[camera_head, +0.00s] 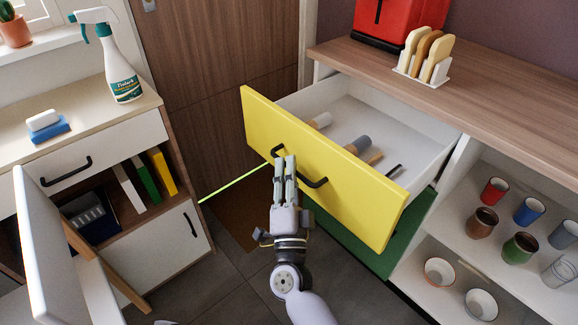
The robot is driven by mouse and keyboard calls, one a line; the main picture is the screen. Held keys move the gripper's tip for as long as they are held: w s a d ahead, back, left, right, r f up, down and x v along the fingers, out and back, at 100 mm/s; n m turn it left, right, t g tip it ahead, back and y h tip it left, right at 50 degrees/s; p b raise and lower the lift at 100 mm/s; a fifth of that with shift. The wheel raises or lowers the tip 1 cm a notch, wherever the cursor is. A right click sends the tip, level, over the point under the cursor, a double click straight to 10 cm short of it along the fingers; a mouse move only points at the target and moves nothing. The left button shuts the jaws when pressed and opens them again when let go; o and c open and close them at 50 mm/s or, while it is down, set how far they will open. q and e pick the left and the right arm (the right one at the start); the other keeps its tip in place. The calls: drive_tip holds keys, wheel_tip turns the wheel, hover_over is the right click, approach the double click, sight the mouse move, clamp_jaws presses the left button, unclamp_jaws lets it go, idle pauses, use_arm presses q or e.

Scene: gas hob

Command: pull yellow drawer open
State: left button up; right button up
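The yellow drawer (347,197) is pulled well out of the wooden-topped cabinet, and its white inside shows. Its black bar handle (316,183) is on the yellow front. My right gripper (286,160) comes up from below, at the left part of the handle. Its two fingers are close together and appear shut on the bar; they hide part of it, so the exact contact is unclear. My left gripper is not in view.
Several small items, such as a grey-ended one (357,145), lie in the drawer. Below is a green front (345,240). Open shelves with cups (520,248) stand right. A white cabinet (105,150) and a chair-like object (45,255) are left. Dark floor (225,285) lies between.

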drive_tip(key=v, duration=1.1)
